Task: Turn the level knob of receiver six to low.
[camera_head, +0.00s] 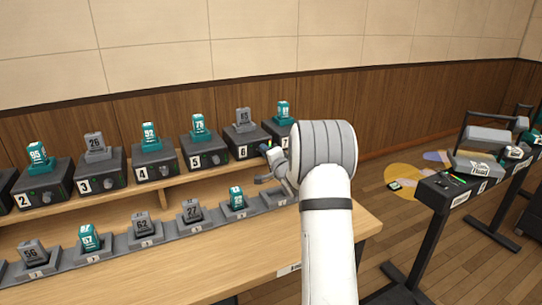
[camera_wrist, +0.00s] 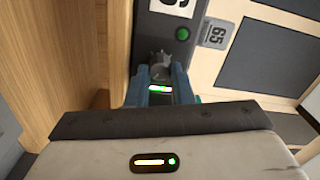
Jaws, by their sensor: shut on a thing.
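Receiver six (camera_head: 246,143) is a dark box on the raised wooden shelf, with a white 6 label and a grey pack marked 65 (camera_head: 243,118) on top. My gripper (camera_head: 266,148) is at the right part of its front face. In the wrist view, my gripper (camera_wrist: 160,85) is shut on the dark level knob (camera_wrist: 160,65), with a blue-grey finger on each side. A green light (camera_wrist: 183,34) glows on the receiver's face beside the knob. The fingers hide part of the knob, and I cannot tell which way it points. In the head view the knob is hidden.
Receiver five (camera_head: 205,154) stands to the left, and receiver seven (camera_head: 284,130) is partly hidden by my arm. A row of charging cradles (camera_head: 190,228) with packs stands below the shelf. A black stand (camera_head: 450,190) is at the right.

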